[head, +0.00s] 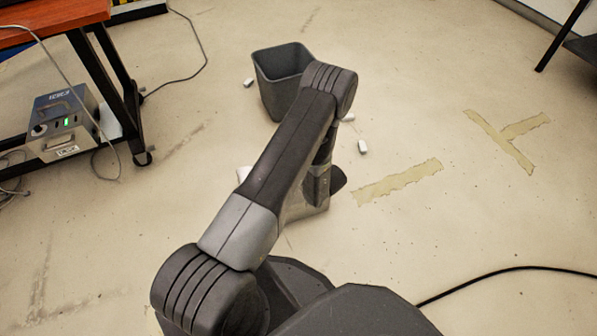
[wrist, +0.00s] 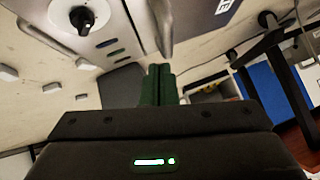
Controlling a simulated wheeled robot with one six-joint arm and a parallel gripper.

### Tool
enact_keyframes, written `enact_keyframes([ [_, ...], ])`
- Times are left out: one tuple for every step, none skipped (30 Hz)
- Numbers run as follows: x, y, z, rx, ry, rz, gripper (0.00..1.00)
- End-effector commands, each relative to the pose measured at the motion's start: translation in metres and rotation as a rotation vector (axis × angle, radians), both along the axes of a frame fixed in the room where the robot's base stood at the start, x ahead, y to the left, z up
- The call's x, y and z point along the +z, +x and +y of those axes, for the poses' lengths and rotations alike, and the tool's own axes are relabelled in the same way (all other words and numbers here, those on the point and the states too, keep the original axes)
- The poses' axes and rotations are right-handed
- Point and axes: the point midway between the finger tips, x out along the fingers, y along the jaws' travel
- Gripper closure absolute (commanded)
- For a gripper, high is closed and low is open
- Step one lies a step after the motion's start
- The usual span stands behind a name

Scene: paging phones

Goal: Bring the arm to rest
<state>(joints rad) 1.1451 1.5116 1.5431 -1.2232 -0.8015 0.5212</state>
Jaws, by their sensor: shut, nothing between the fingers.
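My arm (head: 283,150) is folded above my base in the head view, its upper end bent in front of the grey bin. My gripper (wrist: 158,85) shows in the wrist view with its two dark green fingers side by side, shut and with nothing between them. In the head view the fingers are hidden behind the arm links. The gripper holds no object and touches nothing that I can see.
An open grey bin (head: 281,93) stands on the floor behind the arm. Small white blocks (head: 362,147) lie around it. A table (head: 52,14) and a grey device (head: 63,122) are at left. A black cable (head: 510,270) crosses the floor at right. The right floor is mostly clear.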

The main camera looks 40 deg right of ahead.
Motion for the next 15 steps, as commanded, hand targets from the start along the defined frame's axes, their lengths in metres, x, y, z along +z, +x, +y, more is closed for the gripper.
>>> enact_keyframes([
  [0.009, -0.006, 0.002, -0.001, 0.001, 0.000, 1.00],
  [0.011, -0.009, 0.002, -0.001, 0.001, 0.000, 1.00],
  [0.014, -0.012, 0.003, -0.002, 0.001, -0.001, 1.00],
  [0.016, -0.014, 0.003, -0.002, 0.000, -0.001, 1.00],
  [0.018, -0.016, 0.004, -0.001, 0.000, -0.001, 1.00],
  [0.019, -0.017, 0.005, 0.000, 0.000, -0.001, 1.00],
  [0.020, -0.018, 0.005, 0.000, 0.000, -0.001, 1.00],
  [0.021, -0.019, 0.005, 0.000, 0.000, -0.001, 1.00],
  [0.021, -0.019, 0.006, 0.000, 0.000, -0.001, 1.00],
  [0.021, -0.020, 0.006, 0.000, 0.000, -0.001, 1.00],
  [0.021, -0.020, 0.006, 0.000, 0.000, -0.001, 1.00],
  [0.021, -0.020, 0.006, 0.000, 0.000, -0.001, 1.00],
  [0.021, -0.020, 0.006, 0.000, 0.000, -0.001, 1.00],
  [0.021, -0.020, 0.006, 0.000, 0.000, -0.001, 1.00],
  [0.021, -0.020, 0.006, 0.000, 0.000, -0.002, 1.00],
])
